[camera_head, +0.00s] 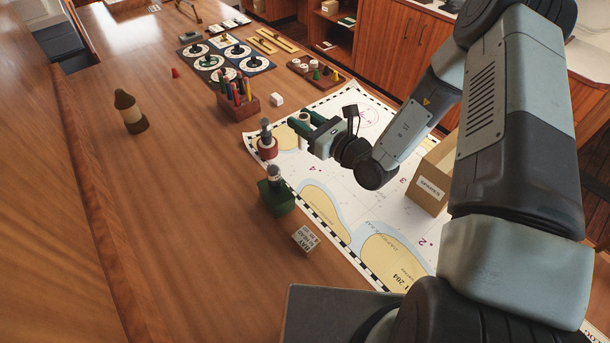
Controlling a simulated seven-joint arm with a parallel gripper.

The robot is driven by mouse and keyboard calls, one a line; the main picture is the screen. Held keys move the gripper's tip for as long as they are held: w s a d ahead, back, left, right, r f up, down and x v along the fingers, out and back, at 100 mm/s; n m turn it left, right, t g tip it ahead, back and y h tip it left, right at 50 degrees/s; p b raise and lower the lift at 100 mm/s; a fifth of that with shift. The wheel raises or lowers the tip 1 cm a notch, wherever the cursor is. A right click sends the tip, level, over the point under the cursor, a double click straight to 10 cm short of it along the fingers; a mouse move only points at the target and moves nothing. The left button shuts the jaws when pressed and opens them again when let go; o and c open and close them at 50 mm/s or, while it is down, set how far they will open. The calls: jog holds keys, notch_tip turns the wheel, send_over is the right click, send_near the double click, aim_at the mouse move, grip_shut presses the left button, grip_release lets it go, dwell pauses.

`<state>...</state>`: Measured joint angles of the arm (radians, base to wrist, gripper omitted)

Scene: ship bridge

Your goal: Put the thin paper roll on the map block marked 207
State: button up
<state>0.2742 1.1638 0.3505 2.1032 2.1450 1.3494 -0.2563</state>
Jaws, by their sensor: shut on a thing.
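My gripper (303,126) is over the sea chart (330,170), near its upper left edge. I cannot read 207 on any block. A small pale block with printed lettering (305,238) lies on the wood beside the chart's left edge; its number is too small to read.
A red-based piece (267,140) and a green-based piece (275,195) stand close to my gripper at the chart's edge. A cardboard box (432,182) stands on the right. A pen holder (238,104) and a white cube (277,99) are behind.

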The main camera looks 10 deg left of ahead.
jog(key=s+d+r+n+g+y, duration=0.1)
jog(key=s+r+n+g+y, duration=0.1)
jog(key=s+n+g, duration=0.65)
jog(key=s+d+r+n+g+y, duration=0.15)
jog(key=s+g, duration=0.35)
jog(key=s, duration=0.8)
jog(key=shift+m, duration=0.3)
jog(key=shift+s+d+f, duration=0.1)
jog(key=shift+d+f, duration=0.05)
jog(key=shift+f, duration=2.4)
jog(key=shift+s+d+f, duration=0.1)
jog(key=shift+f, duration=2.45)
jog(key=o, duration=1.1)
jog(key=shift+f, duration=0.1)
